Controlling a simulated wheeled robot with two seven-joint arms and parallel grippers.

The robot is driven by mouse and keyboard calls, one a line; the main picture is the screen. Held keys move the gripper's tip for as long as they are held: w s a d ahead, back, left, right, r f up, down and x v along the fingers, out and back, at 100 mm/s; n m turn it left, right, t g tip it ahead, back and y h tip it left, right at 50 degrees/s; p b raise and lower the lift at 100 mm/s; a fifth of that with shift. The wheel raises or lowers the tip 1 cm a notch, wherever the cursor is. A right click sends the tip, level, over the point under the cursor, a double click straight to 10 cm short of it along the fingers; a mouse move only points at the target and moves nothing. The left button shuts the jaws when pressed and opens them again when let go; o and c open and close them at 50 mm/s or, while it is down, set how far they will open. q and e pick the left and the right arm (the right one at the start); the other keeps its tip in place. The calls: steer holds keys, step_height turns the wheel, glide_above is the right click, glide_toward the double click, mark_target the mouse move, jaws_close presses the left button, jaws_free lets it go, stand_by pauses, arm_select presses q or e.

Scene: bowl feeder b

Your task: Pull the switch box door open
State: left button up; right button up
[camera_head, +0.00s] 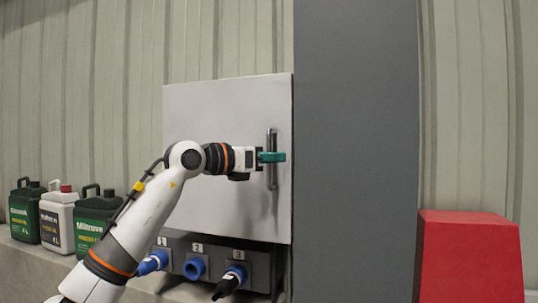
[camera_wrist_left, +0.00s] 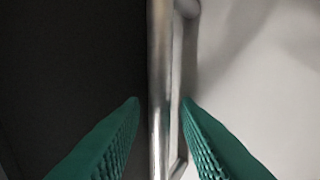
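The switch box door (camera_head: 215,110) is a flat light-grey panel. It appears shut, next to a dark grey column. A vertical metal bar handle (camera_head: 272,195) is near its right edge. My left gripper (camera_head: 271,157) is at the handle's middle, its green fingers level with the bar. In the left wrist view the handle (camera_wrist_left: 160,60) runs upright between the two ribbed fingers (camera_wrist_left: 161,105), one on each side. A small gap shows beside the bar, so the fingers are open around it. My right gripper is not in view.
The dark grey column (camera_head: 355,150) stands close to the door's right edge. Below the door is a socket panel (camera_head: 215,250) with blue connectors. Several canisters (camera_head: 60,215) stand at the left on a ledge. A red block (camera_head: 470,255) is at the lower right.

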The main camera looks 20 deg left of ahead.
arm_select(q)
jaws_close()
